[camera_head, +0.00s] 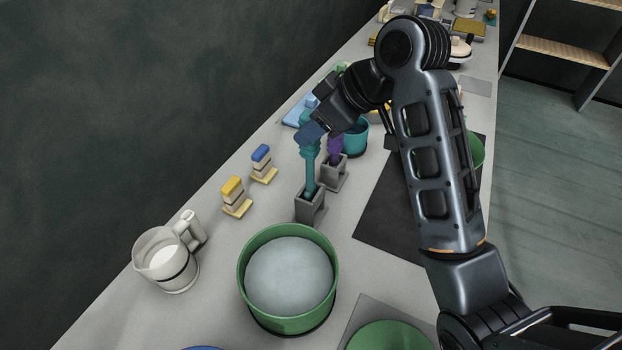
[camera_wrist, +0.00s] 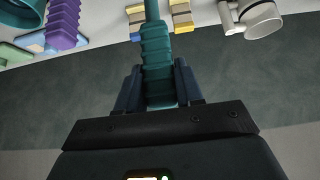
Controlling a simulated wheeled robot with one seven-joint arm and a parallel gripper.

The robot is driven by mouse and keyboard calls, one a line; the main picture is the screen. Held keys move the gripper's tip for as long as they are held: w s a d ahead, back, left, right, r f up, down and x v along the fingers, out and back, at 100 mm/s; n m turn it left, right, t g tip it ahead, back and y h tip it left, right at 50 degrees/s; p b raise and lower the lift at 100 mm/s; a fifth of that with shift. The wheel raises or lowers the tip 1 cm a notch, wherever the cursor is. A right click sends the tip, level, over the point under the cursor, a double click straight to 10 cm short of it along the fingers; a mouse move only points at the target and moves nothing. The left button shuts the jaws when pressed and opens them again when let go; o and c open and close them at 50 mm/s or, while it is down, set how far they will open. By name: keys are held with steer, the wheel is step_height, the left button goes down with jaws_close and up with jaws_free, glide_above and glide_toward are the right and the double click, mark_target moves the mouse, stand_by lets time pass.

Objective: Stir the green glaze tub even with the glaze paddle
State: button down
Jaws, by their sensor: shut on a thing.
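My gripper (camera_head: 312,132) is shut on the ribbed teal handle of a paddle (camera_head: 309,168). The handle also shows between the fingers in the wrist view (camera_wrist: 157,55). The paddle stands upright with its lower end hidden in a grey holder (camera_head: 310,208). The green glaze tub (camera_head: 243,285), in front of the holder, is open and filled with a pale grey-blue surface.
A purple-handled tool (camera_head: 335,146) stands in a second grey holder (camera_head: 334,178) just behind. A white jug (camera_head: 166,262) stands left of the tub. Yellow (camera_head: 234,197) and blue-topped (camera_head: 262,164) stacked blocks stand at the left. A green round thing (camera_head: 390,338) lies front right.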

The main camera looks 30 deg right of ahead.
steer(key=shift+r, duration=0.1)
steer(key=shift+r, duration=1)
stand_by(0.3)
steer(key=shift+r, duration=3.45)
stand_by(0.6)
